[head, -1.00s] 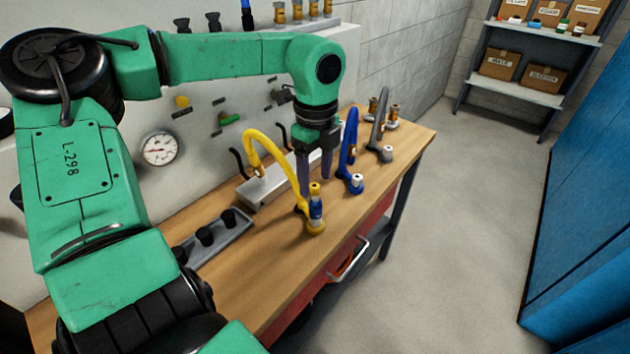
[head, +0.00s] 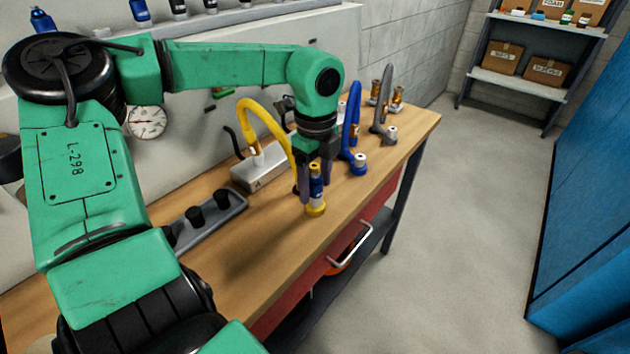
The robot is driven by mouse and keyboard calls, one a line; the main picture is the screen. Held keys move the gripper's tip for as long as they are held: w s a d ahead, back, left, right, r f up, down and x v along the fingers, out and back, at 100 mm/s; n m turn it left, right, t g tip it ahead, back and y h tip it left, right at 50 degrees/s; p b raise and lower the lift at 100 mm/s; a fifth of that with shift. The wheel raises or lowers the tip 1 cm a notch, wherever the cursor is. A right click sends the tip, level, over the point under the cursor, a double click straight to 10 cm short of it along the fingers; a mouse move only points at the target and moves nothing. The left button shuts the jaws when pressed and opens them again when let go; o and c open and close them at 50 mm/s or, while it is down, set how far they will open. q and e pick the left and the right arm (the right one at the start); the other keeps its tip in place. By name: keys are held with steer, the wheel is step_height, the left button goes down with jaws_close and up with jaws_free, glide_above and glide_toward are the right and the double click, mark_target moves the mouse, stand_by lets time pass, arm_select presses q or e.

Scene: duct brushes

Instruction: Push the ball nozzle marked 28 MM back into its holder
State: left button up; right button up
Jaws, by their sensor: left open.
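A nozzle with a blue body and a yellow collar (head: 316,188) stands upright in a round yellow holder (head: 316,209) at the foot of a curved yellow hose or arm (head: 252,107), near the bench's front edge. My left gripper (head: 315,186) is open, pointing down, with its dark fingers on either side of this nozzle's upper part. I cannot tell whether the fingers touch it. The 28 MM mark is not legible on any nozzle. A blue holder with a white-topped piece (head: 360,161) and a grey one (head: 389,135) stand farther back. My right gripper is not in view.
The wooden bench (head: 245,260) is clear in front of the tray with black cups (head: 222,222). A grey metal box (head: 258,168) stands behind the yellow holder. A pressure gauge (head: 147,122) is on the back panel. Open floor lies to the right.

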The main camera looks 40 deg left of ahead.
arm_select(q)
steer(key=shift+b, duration=0.3)
stand_by(0.6)
stand_by(0.4)
steer(key=shift+c, duration=1.2)
jaws_close()
